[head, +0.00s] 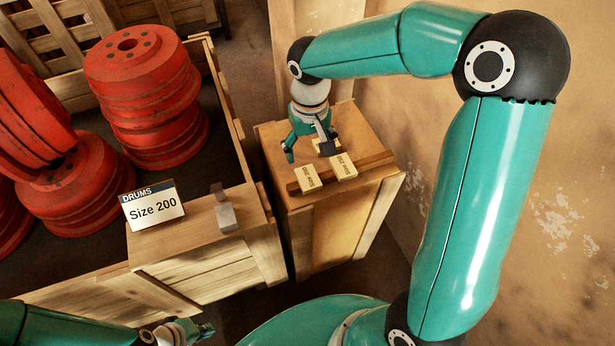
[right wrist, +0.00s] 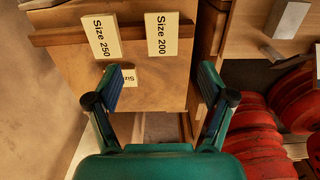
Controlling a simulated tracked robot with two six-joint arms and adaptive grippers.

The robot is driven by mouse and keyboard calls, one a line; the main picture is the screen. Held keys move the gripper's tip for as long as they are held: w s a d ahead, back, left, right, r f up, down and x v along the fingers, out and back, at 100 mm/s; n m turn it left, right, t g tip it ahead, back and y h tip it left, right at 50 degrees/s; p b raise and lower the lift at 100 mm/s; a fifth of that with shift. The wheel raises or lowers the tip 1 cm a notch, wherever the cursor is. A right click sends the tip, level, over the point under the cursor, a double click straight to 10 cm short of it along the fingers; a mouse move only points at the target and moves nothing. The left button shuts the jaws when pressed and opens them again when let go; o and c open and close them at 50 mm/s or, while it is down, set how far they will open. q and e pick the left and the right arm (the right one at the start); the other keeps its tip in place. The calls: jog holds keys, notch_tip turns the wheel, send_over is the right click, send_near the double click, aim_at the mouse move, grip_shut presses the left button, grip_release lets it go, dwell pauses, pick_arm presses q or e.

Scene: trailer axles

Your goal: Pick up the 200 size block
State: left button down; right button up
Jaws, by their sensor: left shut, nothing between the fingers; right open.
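The size 200 block (right wrist: 161,33) is a pale block lying against a wooden strip on the crate top. In the head view it is the left block (head: 308,178). The size 250 block (right wrist: 101,37) lies beside it, also seen in the head view (head: 343,167). A third block (right wrist: 129,77) shows partly near the left finger in the right wrist view. My right gripper (head: 309,146) is open and empty above the crate, pointing down, apart from the size 200 block. My left gripper (head: 203,331) is shut and empty at the lower edge.
The blocks lie on a wooden crate (head: 345,235). To its left, a wooden bin (head: 205,282) holds several red drums (head: 143,80) and carries a "DRUMS Size 200" sign (head: 153,205). A metal bracket (head: 226,216) sits on the bin's edge. A worn wall (head: 555,235) stands at right.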

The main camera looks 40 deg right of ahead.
send_over(308, 177)
jog(key=f, duration=0.4)
jog(key=shift+d+f, duration=0.2)
jog(key=shift+f, duration=0.2)
jog(key=shift+a+f, duration=0.2)
jog(key=shift+f, duration=2.45)
jog(key=c, duration=1.1)
jog(key=shift+r, duration=0.15)
jog(key=shift+c, duration=0.2)
